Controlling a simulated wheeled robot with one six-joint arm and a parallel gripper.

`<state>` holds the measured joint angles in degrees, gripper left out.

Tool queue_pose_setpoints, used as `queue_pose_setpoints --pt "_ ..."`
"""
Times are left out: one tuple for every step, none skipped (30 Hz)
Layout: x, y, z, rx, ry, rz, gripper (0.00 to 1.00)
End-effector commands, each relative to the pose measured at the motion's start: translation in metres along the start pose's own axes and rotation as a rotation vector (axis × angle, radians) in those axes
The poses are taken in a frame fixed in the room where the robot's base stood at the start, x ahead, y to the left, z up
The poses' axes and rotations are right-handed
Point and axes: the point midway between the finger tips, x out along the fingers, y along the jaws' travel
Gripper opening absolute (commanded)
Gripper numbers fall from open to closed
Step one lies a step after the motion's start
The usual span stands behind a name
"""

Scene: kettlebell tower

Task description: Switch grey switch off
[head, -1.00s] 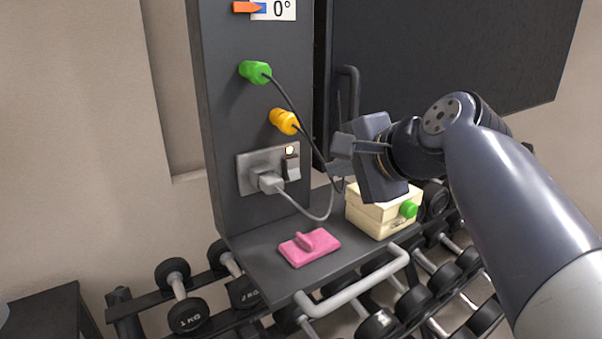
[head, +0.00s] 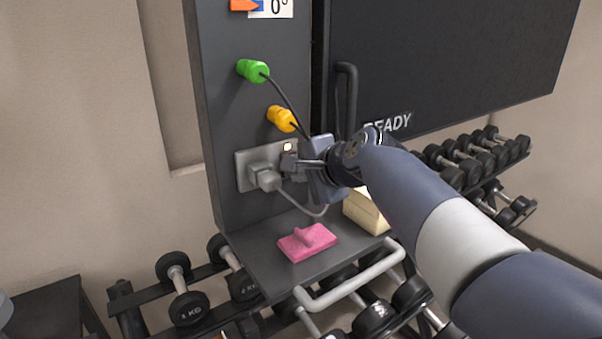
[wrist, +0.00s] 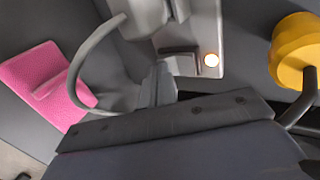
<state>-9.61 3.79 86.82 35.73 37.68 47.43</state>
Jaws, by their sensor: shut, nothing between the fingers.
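The grey switch (wrist: 181,63) sits on a light metal wall plate (head: 243,172), beside a lit round lamp (head: 288,147). A grey plug (head: 266,177) with a grey cable is in the same plate, left of the switch. My gripper (head: 288,163) is shut and empty, with its fingertips at the switch. In the head view the fingers hide most of the switch. In the wrist view the fingertips (wrist: 160,70) are right beside the switch; I cannot tell whether they touch it.
Yellow (head: 281,118) and green (head: 253,70) connectors with dark cables are above the plate. A pink block with a handle (head: 307,242) and a cream box (head: 366,210) sit on the shelf below. A grey handle bar (head: 350,283) fronts the shelf; dumbbells stand around.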

Motion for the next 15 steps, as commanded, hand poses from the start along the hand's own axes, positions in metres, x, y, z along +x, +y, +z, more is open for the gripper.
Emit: queue_pose_setpoints --pt "0.0 0.0 0.0 0.0 0.0 0.0 0.0" --pt "0.0 0.0 0.0 0.0 0.0 0.0 0.0" --pt "0.0 0.0 0.0 0.0 0.0 0.0 0.0" --pt "0.0 0.001 0.0 0.0 0.0 -0.001 0.0" --pt "0.001 0.001 0.0 0.0 0.0 -0.003 0.0" --pt "0.002 0.002 0.0 0.0 0.0 -0.008 0.0" --pt "0.003 0.003 0.0 0.0 0.0 -0.012 0.0" --pt "0.004 0.004 0.0 0.0 0.0 -0.018 0.0" --pt "0.005 0.005 0.0 0.001 0.0 -0.028 0.0" --pt "0.007 0.006 0.0 0.0 0.0 -0.036 0.0" --pt "0.008 0.007 0.0 0.0 0.0 -0.045 0.0" --pt "0.009 0.008 0.0 0.0 0.0 -0.057 0.0" --pt "0.01 0.008 0.0 0.0 -0.001 -0.066 0.0" --pt "0.011 0.008 0.0 0.001 -0.001 -0.076 0.0" --pt "0.012 0.009 0.0 0.0 0.0 -0.088 0.0"
